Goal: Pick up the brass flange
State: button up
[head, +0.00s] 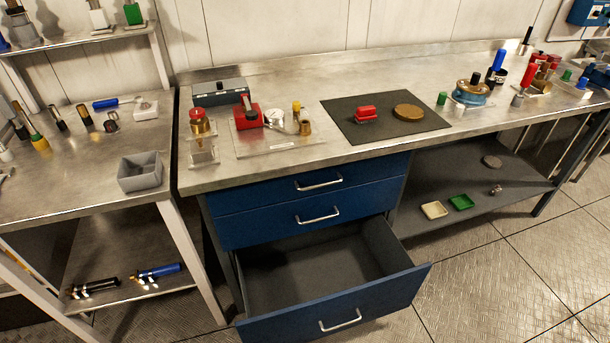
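A flat, round, brass-brown disc (408,112), which looks like the brass flange, lies on the right part of a black mat (352,135) on the metal workbench. A red block-shaped brush (365,114) lies to its left on the same mat, apart from it. The top of the disc is uncovered. My gripper is not in view, so its state and its distance from the disc do not show.
The lowest blue drawer (335,309) stands open and looks empty, jutting out in front of the bench. A clear plate (270,143) with fittings is left of the mat. A blue-and-brass part (471,92) and several small items stand right of it.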

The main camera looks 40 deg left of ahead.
aim_at(408, 112)
jog(key=k, duration=0.3)
jog(key=z, duration=0.25)
jog(key=i, duration=0.8)
jog(key=u, duration=0.3)
